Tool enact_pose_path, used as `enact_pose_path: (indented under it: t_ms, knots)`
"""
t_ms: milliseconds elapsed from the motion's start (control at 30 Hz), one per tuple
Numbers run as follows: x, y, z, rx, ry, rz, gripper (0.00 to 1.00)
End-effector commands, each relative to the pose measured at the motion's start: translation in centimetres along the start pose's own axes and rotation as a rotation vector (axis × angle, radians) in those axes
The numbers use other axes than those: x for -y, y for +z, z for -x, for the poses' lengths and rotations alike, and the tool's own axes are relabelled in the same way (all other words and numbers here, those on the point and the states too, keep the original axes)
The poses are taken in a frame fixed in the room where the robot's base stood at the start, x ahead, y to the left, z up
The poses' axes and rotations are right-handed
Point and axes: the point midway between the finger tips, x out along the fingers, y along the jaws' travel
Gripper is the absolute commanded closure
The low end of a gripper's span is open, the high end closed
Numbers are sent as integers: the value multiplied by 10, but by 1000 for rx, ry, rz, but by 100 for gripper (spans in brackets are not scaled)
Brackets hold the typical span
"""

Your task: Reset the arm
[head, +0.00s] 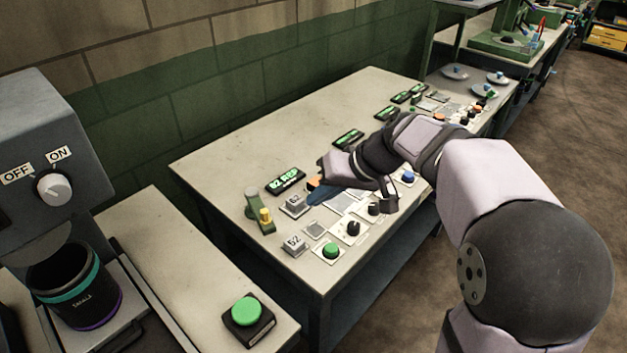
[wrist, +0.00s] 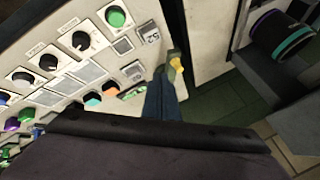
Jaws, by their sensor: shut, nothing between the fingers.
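My arm reaches in from the right in the head view, over the control table (head: 240,150). My gripper (head: 318,190) is just above the panel of knobs and buttons, near an orange button (head: 314,182). In the wrist view my gripper (wrist: 166,85) shows as dark blue fingers, shut with nothing between them.
Black knobs (head: 353,228), a green button (head: 331,251) and green displays (head: 286,181) line the table. At left a grey machine (head: 45,130) holds a dark cup (head: 75,290) beside another green button (head: 247,311). The back left of the table is clear.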

Motion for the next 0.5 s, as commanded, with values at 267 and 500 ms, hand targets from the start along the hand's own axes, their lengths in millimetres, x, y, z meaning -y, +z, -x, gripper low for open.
enact_pose_path:
  t_ms: [267,500]
  knots:
    - [-1,-2,0,-7,4,-86,100]
    - [-60,62,-21,97,210,-317,100]
